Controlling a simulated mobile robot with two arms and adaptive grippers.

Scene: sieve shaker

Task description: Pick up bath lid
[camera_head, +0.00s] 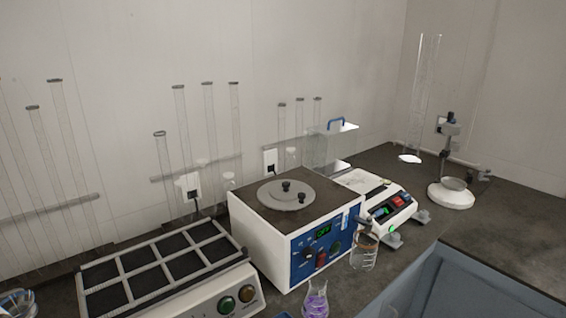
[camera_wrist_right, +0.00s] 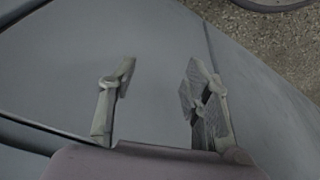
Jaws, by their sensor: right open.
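The bath lid (camera_head: 286,195) is a round grey disc with dark knobs. It lies on the dark top of the white water bath (camera_head: 268,241), which has a blue front panel with a green display, in the middle of the head view. My right gripper (camera_wrist_right: 157,95) shows in the right wrist view with its two fingers spread apart and nothing between them. A plain grey-blue surface lies behind it. The lid is not in the right wrist view, and neither gripper shows in the head view. My left gripper is not seen.
A shaker with a gridded top (camera_head: 160,266) stands left of the bath. A balance (camera_head: 385,205) with a clear shield is to the right, with a glass beaker (camera_head: 364,252) near the bath's front corner. A purple-filled flask (camera_head: 316,300) stands in front. A white-based stand (camera_head: 451,195) is farther right.

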